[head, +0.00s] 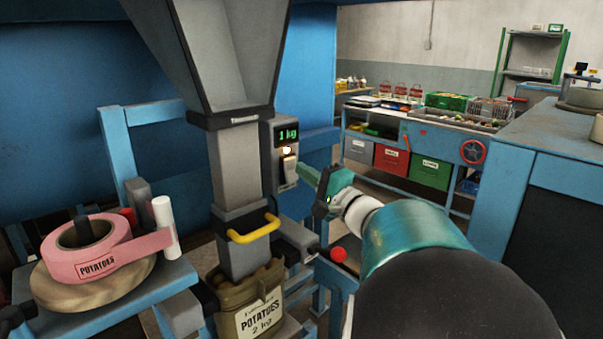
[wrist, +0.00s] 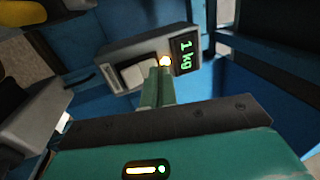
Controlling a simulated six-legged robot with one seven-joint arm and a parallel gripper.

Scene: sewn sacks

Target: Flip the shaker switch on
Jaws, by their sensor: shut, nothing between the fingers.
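A grey control box (head: 268,158) is fixed on the side of the hopper's chute. It has a green display (head: 288,135) reading 1 kg, a glowing lamp (head: 287,151) and a pale rocker switch (head: 289,171) below. In the wrist view the rocker (wrist: 136,76) sits beside the lit lamp (wrist: 165,61) and the display (wrist: 184,55). My gripper (head: 303,172) is shut and empty, its green fingers pointing at the box. In the wrist view the fingertips (wrist: 157,74) are in front of the box, by the rocker and lamp. I cannot tell whether they touch it.
A potato sack (head: 252,310) hangs under the chute, below a yellow handle (head: 253,230). A red knob (head: 338,254) sticks out below my gripper. A pink tape roll (head: 95,250) lies on the left stand. A blue bench (head: 545,130) stands on the right.

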